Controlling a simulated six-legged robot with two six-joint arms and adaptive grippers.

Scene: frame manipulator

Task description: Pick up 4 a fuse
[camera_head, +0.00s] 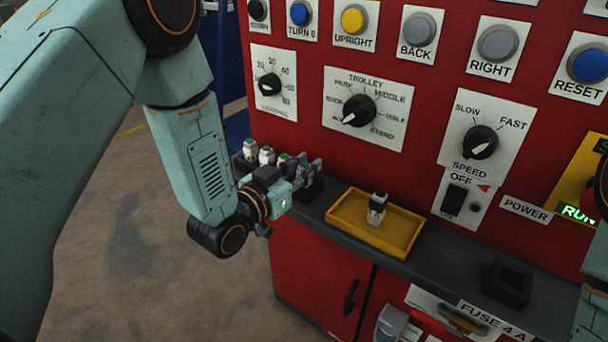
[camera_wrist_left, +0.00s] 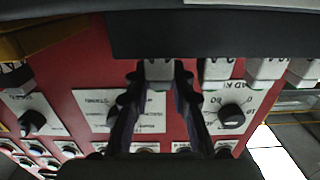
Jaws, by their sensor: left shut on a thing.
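Several white fuses with green tops stand in a row on the left end of the dark ledge; one of them (camera_head: 250,150) is at the row's left end. My left gripper (camera_head: 303,178) is at the right end of this row. In the left wrist view its two fingers (camera_wrist_left: 160,84) are shut around a white fuse (camera_wrist_left: 158,70). More fuses (camera_wrist_left: 218,69) stand beside it there. The ratings on them are too small to read. My right gripper is out of view.
A black socket block (camera_head: 507,283) sits on the ledge (camera_head: 430,266) to the right, above a "FUSE 4 A" label (camera_head: 495,317). The red panel (camera_head: 310,140) with knobs and buttons rises behind the ledge. Open floor (camera_head: 120,240) lies to the left.

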